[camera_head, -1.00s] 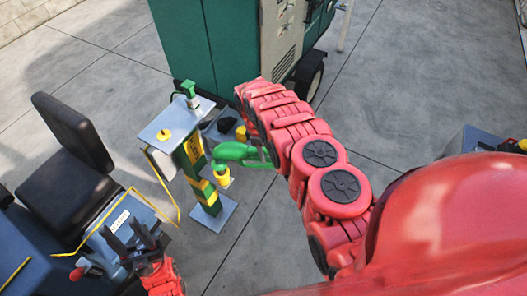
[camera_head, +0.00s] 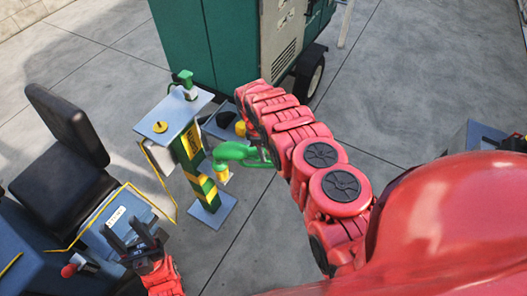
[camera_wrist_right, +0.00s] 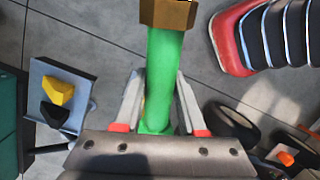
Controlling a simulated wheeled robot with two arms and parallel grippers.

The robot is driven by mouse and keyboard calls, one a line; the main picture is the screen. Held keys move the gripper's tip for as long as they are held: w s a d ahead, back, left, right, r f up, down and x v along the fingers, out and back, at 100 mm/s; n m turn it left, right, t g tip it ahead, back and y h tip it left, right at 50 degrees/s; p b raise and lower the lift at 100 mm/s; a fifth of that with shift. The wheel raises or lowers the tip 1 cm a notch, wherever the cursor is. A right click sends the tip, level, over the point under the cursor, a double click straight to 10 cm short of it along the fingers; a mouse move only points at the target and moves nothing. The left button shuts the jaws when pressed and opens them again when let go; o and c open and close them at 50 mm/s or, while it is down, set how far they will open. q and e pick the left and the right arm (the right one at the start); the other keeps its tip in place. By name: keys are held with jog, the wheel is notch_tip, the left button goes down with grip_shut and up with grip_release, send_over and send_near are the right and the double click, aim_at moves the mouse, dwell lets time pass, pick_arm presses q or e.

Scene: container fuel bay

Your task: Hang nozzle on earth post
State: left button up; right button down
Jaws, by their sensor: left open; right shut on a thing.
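The green nozzle (camera_head: 234,152) has a yellow end (camera_head: 222,174) hanging down at its left, just right of the striped post in the head view. The green and yellow earth post (camera_head: 194,163) stands upright on a grey base plate, with a grey top plate (camera_head: 180,113). I cannot tell whether nozzle and post touch. My right gripper (camera_wrist_right: 158,110) is shut on the green nozzle, which also shows in the right wrist view (camera_wrist_right: 164,70) with a brass collar at its end. My right arm mostly hides that gripper in the head view. My left gripper (camera_head: 133,238) is open and empty at lower left.
A black seat (camera_head: 62,170) and blue machine stand left of the post. A green cabinet (camera_head: 205,45) on wheels stands behind. A grey tray (camera_wrist_right: 42,108) holds yellow and black pieces.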

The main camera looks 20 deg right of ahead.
jog(key=shift+r, duration=0.1)
jog(key=shift+c, duration=2)
grip_release()
notch_tip(320, 180, up, 17)
jog(key=w+a, duration=0.2)
jog(key=shift+w+b, duration=0.2)
jog(key=shift+b, duration=0.25)
jog(key=shift+a, duration=0.1)
